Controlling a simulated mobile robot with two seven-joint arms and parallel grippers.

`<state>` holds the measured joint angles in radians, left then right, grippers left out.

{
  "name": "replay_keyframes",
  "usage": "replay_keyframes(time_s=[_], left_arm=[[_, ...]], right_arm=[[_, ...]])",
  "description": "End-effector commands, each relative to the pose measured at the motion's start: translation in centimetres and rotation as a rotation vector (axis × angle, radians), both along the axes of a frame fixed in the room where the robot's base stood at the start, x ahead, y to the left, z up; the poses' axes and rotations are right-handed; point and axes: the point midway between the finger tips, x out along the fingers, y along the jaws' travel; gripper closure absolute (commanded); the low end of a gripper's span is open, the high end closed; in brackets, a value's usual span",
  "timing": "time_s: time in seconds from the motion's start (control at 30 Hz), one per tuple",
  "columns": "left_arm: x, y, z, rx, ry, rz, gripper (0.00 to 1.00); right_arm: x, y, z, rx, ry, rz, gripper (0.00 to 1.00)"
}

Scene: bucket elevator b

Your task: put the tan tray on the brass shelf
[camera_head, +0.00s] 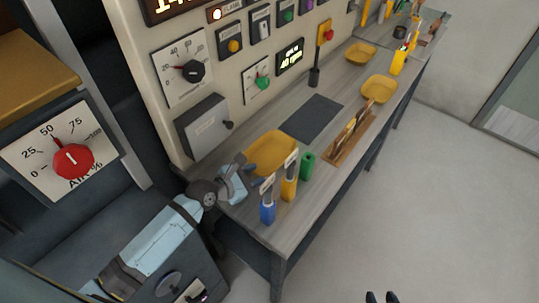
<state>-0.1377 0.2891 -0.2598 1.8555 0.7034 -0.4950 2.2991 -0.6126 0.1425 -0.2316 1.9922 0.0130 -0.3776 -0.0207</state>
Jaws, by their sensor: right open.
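A yellow-tan tray (271,152) lies on the near part of the grey workbench. Two similar trays, a middle one (379,89) and a far one (361,53), lie farther along it. A brass-coloured shelf (35,62) shows at the upper left, above the red-knob dial; its top looks bare. My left gripper (256,176) is at the near-left edge of the nearest tray; I cannot tell whether it touches or grips the rim. My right gripper (382,297) is open and empty at the bottom edge, over the floor.
Blue (267,210), yellow (289,189) and green (307,166) holders stand near the bench's front edge, close to my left gripper. A wooden rack (350,137) and dark mat (311,117) lie beyond. A grey box (204,125) juts from the panel. The floor at right is clear.

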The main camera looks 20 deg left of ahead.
Motion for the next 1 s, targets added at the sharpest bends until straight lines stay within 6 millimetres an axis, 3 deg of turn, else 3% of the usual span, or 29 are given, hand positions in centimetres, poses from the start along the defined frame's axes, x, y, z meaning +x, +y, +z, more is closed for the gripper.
replay_keyframes(time_s=[0.23,0.5,0.8,0.83,0.97,1.0], left_arm=[[1.6,-1.0,-0.7,0.002,-0.001,-0.001,0.64],[4.7,-2.9,-2.1,0.003,0.000,-0.002,0.64],[5.2,-3.3,-2.4,0.002,-0.001,-0.002,0.64],[5.2,-3.3,-2.4,0.002,-0.001,-0.002,0.67],[5.2,-3.3,-2.4,0.002,-0.001,-0.002,0.96],[5.2,-3.3,-2.4,0.002,-0.001,-0.002,1.00]], right_arm=[[0.0,0.1,0.1,0.002,0.000,0.001,0.57],[-0.1,0.4,0.3,0.006,0.000,0.002,0.57],[-0.1,0.4,0.3,0.006,0.000,0.002,0.57],[-0.1,0.4,0.3,0.006,0.000,0.002,0.57],[-0.1,0.3,0.2,0.006,0.000,0.001,0.57],[-0.1,0.3,0.2,0.006,0.000,0.001,0.57]])
